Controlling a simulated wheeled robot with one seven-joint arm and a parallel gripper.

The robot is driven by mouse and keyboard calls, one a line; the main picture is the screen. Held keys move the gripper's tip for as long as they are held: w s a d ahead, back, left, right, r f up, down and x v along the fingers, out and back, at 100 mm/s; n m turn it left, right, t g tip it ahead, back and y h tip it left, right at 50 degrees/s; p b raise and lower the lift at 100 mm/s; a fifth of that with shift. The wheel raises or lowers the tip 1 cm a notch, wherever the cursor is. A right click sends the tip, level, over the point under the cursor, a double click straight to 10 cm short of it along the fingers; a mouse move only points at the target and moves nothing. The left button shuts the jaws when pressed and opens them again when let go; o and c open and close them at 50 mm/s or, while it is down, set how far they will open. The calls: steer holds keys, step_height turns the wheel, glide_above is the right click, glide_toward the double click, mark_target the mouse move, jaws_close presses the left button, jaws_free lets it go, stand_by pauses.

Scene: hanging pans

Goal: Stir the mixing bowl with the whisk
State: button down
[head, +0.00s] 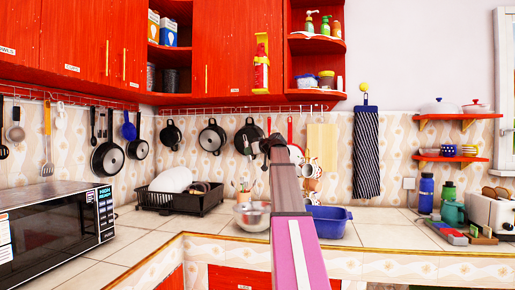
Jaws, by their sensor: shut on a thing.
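The metal mixing bowl (252,216) stands on the tiled counter, just left of my arm, which covers part of its right side. My arm rises from the bottom middle of the head view. Its dark end, with my gripper (259,146), is in front of the hanging pans, above the bowl in the picture. The gripper is small and dark against a black pan. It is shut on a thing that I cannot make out. I cannot pick out the whisk with certainty.
A black dish rack (180,200) with a white plate stands left of the bowl. A blue basin (329,221) is at its right. A microwave (50,232) fills the left. A toaster (492,212) and bottles stand at the right. Several pans hang from the rail.

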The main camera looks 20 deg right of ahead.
steer(key=shift+w+a+f, duration=0.1)
steer(key=shift+a+f, duration=0.2)
steer(key=shift+a, duration=0.15)
steer(key=shift+f, duration=0.5)
step_height(320, 180, down, 12)
steer(key=shift+f, duration=0.15)
stand_by(0.4)
steer(key=shift+w, duration=0.1)
